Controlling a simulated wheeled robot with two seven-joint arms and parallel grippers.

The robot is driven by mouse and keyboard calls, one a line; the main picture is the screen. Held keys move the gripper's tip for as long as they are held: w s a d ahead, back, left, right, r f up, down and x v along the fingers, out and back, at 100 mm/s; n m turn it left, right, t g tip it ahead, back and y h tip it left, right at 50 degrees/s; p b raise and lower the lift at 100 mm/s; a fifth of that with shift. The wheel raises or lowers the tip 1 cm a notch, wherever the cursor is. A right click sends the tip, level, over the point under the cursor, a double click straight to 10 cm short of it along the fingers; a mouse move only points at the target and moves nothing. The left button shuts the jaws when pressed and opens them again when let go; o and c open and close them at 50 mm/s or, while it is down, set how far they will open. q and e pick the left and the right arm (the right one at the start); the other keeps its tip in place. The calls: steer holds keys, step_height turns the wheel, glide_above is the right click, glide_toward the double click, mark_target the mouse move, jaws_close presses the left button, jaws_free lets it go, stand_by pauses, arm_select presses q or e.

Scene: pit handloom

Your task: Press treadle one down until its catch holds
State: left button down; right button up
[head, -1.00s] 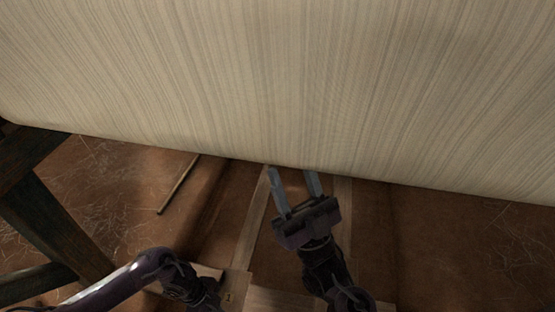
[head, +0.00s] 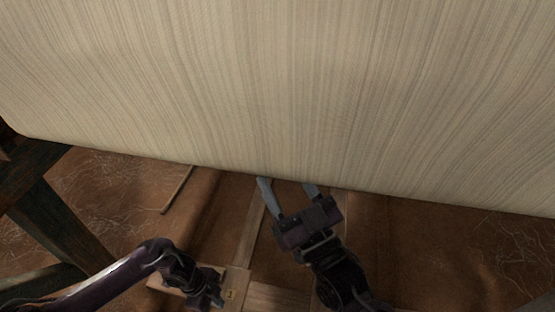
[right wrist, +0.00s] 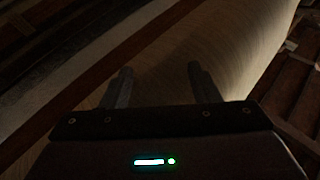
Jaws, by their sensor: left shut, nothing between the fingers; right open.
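My left gripper (head: 219,301) is shut and empty, low over the pad's left part. I cannot tell whether it touches the pad. My right gripper (head: 287,187) is open and empty, its fingertips at the cloth's lower edge; it also shows in the right wrist view (right wrist: 160,82). The catch is not visible.
A broad striped cloth or warp sheet (head: 280,90) fills the upper head view. A second wooden pad (head: 275,297) lies right of treadle one, partly behind my right arm. A dark timber frame (head: 60,225) stands at left. A thin stick (head: 177,190) lies on the brown floor.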

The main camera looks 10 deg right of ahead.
steer(key=shift+s+a+r+g+p, duration=0.15)
steer(key=shift+r+g+p, duration=0.1)
steer(key=shift+r+g, duration=0.5)
steer(key=shift+s+a+r+g+p, duration=0.1)
steer(key=shift+r+g+p, duration=0.2)
steer(key=shift+r, duration=0.75)
steer(key=s+d+f+g+h+p, duration=0.1)
steer(key=s+f+g, duration=0.3)
steer(key=f, duration=0.4)
steer(key=s+d+f+g+h+p, duration=0.1)
steer(key=s+f+g+h, duration=0.2)
steer(key=f, duration=0.5)
steer(key=s+d+f+g+h+p, duration=0.1)
steer(key=s+f+g+p, duration=0.1)
steer(key=s+f+g, duration=0.3)
step_height(320, 180, down, 4)
steer(key=shift+s+f+g+h, duration=0.15)
steer(key=shift+g+h, duration=0.25)
steer(key=shift+g, duration=0.65)
